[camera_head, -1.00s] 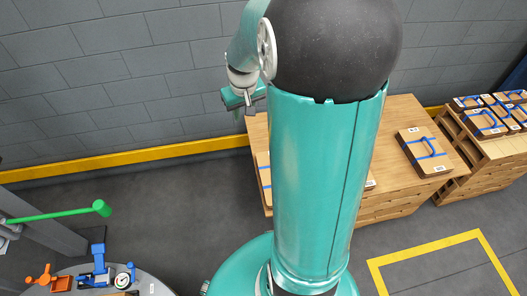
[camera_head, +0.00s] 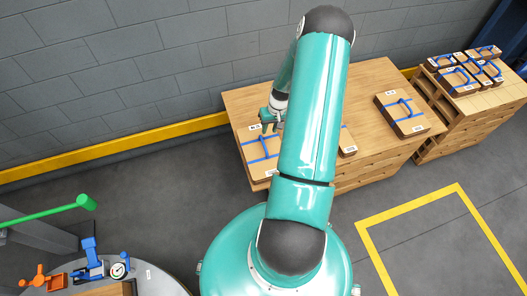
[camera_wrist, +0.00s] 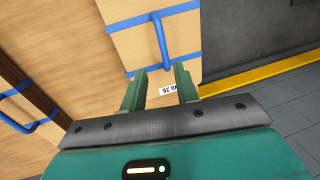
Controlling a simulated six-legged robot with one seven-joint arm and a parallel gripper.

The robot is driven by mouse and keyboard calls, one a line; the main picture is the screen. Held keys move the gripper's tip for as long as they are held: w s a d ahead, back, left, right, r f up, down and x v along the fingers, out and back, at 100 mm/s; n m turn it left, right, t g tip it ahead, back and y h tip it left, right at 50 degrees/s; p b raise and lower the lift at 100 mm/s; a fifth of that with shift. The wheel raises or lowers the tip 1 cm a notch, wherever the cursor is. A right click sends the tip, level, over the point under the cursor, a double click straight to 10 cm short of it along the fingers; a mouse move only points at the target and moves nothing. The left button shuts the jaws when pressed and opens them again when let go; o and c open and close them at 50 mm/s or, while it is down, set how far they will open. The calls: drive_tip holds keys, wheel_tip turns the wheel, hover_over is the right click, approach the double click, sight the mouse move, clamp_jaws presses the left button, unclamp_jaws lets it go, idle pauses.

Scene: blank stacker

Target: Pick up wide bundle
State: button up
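A wide wooden bundle (camera_head: 256,166) with blue straps and a blue handle lies on the left end of the wooden table (camera_head: 365,88). It also shows in the wrist view (camera_wrist: 188,38), with a white label at its near edge. My gripper (camera_head: 268,128) is above the bundle's far part in the head view. In the wrist view my gripper (camera_wrist: 160,70) is open, its two fingers apart with nothing between them. The blue handle (camera_wrist: 161,42) lies just beyond the fingertips, roughly in line with the gap. I cannot tell the exact height between them.
Another bundle (camera_head: 347,142) is partly hidden behind my arm, and a third (camera_head: 402,112) lies at the table's right. Several smaller bundles (camera_head: 464,70) sit on a wooden stand at the far right. A grey wall stands behind. The yellow-outlined floor area is clear.

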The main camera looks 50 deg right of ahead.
sight(264, 144)
drive_tip(key=f, duration=0.3)
drive_tip(key=a+f, duration=0.1)
drive_tip(key=f, duration=0.1)
drive_tip(key=shift+w+f, duration=0.2)
drive_tip(key=shift+w, duration=0.05)
drive_tip(key=shift+w+a+f, duration=0.1)
drive_tip(key=shift+a+f, duration=0.15)
drive_tip(key=shift+f, duration=0.6)
drive_tip(key=shift+a+f, duration=0.3)
drive_tip(key=shift+f, duration=0.6)
drive_tip(key=shift+w+a+f, duration=0.1)
drive_tip(key=shift+a+f, duration=0.15)
drive_tip(key=shift+f, duration=0.6)
clamp_jaws()
